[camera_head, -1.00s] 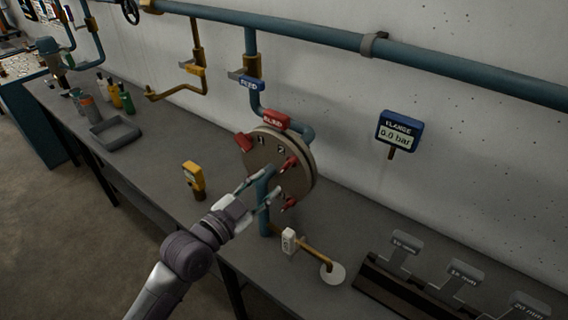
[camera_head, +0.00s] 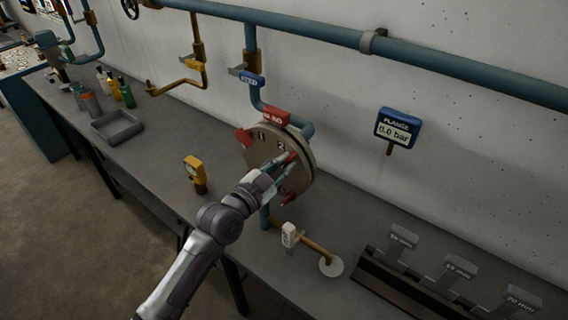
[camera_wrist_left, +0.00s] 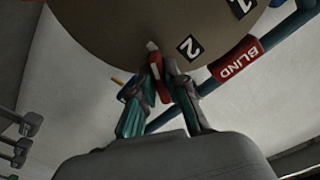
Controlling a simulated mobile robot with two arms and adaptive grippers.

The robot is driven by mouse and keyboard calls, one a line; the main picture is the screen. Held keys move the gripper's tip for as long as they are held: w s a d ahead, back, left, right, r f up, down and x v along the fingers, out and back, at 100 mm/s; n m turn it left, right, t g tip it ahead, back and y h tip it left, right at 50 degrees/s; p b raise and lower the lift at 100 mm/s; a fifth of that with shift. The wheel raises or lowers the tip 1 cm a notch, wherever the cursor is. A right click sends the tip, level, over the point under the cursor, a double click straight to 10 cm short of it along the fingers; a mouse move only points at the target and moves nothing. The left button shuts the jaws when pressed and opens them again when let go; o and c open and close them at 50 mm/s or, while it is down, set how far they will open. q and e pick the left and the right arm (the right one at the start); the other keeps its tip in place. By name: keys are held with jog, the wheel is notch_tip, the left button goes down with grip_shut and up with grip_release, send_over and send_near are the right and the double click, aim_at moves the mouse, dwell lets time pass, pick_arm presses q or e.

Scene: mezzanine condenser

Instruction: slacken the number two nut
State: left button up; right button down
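The round tan flange plate (camera_head: 262,151) stands upright over the bench, with black number plates 1 and 2 and red winged nuts around its face. The number two nut (camera_wrist_left: 155,72), a red wing, is near the number 2 plate (camera_wrist_left: 190,47) in the left wrist view. My left gripper (camera_head: 287,162) is at the flange face. Its two fingers (camera_wrist_left: 161,73) converge closely on either side of this nut and appear shut on it. They hide part of the nut. Another red nut (camera_head: 289,198) is just below, and one (camera_head: 244,138) is at upper left. My right gripper is not in view.
A red BLIND tag (camera_head: 276,117) sits above the flange on the blue pipe. A yellow device (camera_head: 195,172), a grey tray (camera_head: 118,126) and a rack of labelled tools (camera_head: 415,291) are on the bench.

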pick_arm(q)
grip_shut()
jog(key=shift+n, duration=0.3)
jog(key=n+p, duration=0.1)
jog(key=n, duration=0.6)
jog(key=shift+d, duration=0.1)
jog(key=n, duration=0.4)
jog(key=shift+s+p, duration=0.1)
jog(key=shift+p, duration=0.3)
jog(key=shift+n, duration=1.7)
